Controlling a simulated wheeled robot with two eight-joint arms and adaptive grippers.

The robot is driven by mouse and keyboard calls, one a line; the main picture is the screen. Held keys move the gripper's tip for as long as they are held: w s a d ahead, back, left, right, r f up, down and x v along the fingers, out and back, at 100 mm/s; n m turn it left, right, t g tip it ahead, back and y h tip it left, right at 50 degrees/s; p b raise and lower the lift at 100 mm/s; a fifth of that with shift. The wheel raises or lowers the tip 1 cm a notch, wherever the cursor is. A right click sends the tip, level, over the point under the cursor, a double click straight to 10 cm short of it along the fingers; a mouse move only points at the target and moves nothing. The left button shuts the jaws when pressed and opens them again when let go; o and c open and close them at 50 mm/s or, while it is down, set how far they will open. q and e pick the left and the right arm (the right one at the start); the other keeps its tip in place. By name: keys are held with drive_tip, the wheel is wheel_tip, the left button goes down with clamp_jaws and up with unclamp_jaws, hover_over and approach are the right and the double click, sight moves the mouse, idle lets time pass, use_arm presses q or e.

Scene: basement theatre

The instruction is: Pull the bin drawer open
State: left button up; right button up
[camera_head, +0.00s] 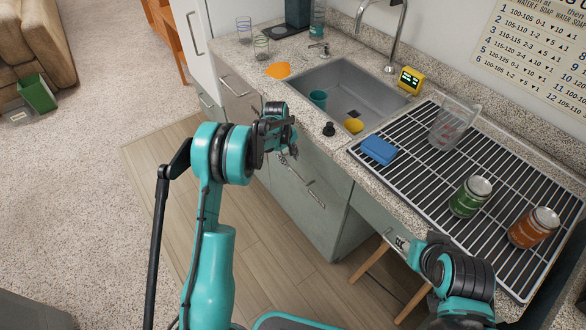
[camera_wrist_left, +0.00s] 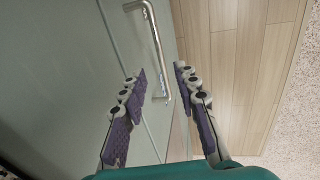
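Grey-green drawer fronts (camera_head: 325,222) lie below the sink counter; which one is the bin drawer is not marked. A metal bar handle (camera_head: 315,196) shows just right of and below my left gripper (camera_head: 288,148). In the left wrist view, a bar handle (camera_wrist_left: 157,45) runs along a pale front (camera_wrist_left: 90,60). My left gripper (camera_wrist_left: 160,74) is open there, its purple-padded fingers on either side of the handle's lower end. I see no clear contact. My right gripper (camera_head: 404,243) is partly hidden by its arm near the counter's front edge; its opening cannot be made out.
The counter above holds a sink (camera_head: 352,82), a drying rack (camera_head: 430,170), a blue sponge (camera_head: 379,150), a green can (camera_head: 470,196) and an orange can (camera_head: 533,227). A wooden stool (camera_head: 372,256) stands right of the drawers. The wood floor (camera_head: 270,255) before them is clear.

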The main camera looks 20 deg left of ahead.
sight(294, 171)
use_arm(q)
drive_tip(key=f+b, duration=0.1)
drive_tip(key=f, duration=0.1)
drive_tip(key=f+b, duration=0.1)
drive_tip(key=f, duration=0.2)
drive_tip(key=w+d+f+b, duration=0.1)
drive_tip(key=f, duration=0.1)
drive_tip(key=shift+w+f, duration=0.1)
drive_tip(key=shift+f, duration=0.3)
clamp_jaws()
